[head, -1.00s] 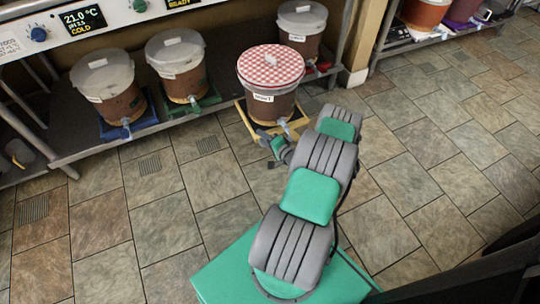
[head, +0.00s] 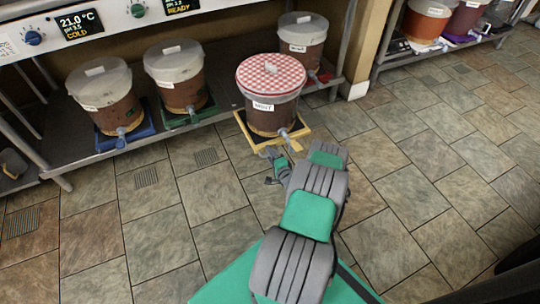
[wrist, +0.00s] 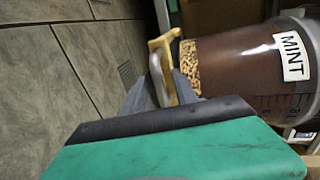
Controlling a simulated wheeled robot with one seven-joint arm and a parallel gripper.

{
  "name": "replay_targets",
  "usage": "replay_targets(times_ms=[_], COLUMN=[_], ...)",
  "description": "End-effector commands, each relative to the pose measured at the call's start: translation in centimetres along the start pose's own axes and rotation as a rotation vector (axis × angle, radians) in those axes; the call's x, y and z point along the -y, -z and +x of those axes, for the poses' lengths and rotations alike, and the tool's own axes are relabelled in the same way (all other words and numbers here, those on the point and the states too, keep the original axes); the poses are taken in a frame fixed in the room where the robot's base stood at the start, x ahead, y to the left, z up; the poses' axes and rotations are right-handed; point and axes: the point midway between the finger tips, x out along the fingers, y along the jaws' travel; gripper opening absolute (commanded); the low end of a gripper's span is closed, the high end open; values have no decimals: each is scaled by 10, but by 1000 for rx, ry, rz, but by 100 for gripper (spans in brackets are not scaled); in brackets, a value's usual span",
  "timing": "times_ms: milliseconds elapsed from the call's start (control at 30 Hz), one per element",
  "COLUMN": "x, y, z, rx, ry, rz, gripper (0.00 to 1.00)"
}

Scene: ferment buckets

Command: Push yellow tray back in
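The yellow tray (head: 247,131) sticks out past the front edge of the lower shelf. A brown bucket (head: 268,117) with a red-and-white checked lid and a tap at its front stands on it. In the wrist view its label reads MINT (wrist: 292,56). My gripper (head: 268,167) is just in front of the tray's near edge, left of the tap. In the wrist view the two grey fingers (wrist: 166,88) are apart, with a pale handle-like part of the yellow tray (wrist: 156,46) showing between and beyond them. I cannot tell whether they touch it.
Buckets on a blue tray (head: 133,137) and a green tray (head: 180,118) stand to the left on the shelf. Another bucket (head: 300,48) on a red tray stands to the right. A shelf post (head: 345,45) is beyond it. The tiled floor (head: 400,150) in front is clear.

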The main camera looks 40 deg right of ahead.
Motion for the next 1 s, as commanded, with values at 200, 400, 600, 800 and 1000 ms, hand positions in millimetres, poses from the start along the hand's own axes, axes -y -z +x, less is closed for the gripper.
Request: replay_targets(times_ms=[200,400,600,800,1000], x=[0,0,0,0,0], y=[0,0,0,0,0], z=[0,0,0,0,0], rx=[0,0,0,1,1], ry=[0,0,0,0,0], rz=[0,0,-1,-1,-1], gripper=[17,1,0,0,0])
